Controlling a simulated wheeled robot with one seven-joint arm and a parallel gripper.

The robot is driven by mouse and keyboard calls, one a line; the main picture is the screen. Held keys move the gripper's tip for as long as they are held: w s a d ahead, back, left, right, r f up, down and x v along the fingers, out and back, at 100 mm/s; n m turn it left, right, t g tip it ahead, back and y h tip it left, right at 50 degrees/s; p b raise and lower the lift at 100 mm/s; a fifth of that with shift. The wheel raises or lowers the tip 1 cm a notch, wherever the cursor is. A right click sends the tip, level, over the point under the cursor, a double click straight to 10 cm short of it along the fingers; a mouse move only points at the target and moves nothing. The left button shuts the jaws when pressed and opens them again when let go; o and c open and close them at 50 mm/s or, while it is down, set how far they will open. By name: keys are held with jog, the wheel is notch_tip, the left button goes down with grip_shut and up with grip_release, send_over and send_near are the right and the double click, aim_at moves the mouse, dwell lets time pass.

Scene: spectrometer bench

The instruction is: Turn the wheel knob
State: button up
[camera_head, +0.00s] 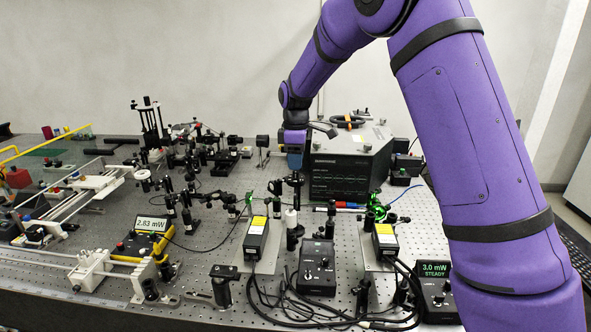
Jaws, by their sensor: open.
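My purple arm reaches in from the right, and my gripper (295,160) points down over the bench, just left of the dark box-shaped instrument (340,175). The gripper is small and dark here, and its fingertips are hard to make out. No object shows held in it. I cannot tell for certain which part is the wheel knob. A black ring-like handle (348,121) lies on top of the instrument, to the right of the gripper and apart from it. A small pale round disc (143,176) stands on the left part of the bench.
The perforated bench (215,262) is crowded with posts and optical mounts. Black control boxes (317,268) and yellow-labelled modules (256,236) stand in front, with loose cables. A display (151,224) reads 2.83 mW; another (434,269) reads 3.0 mW STEADY. Bare bench shows between the mounts.

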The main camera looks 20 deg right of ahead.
aim_at(296, 175)
jog(key=shift+f, duration=1.7)
grip_shut()
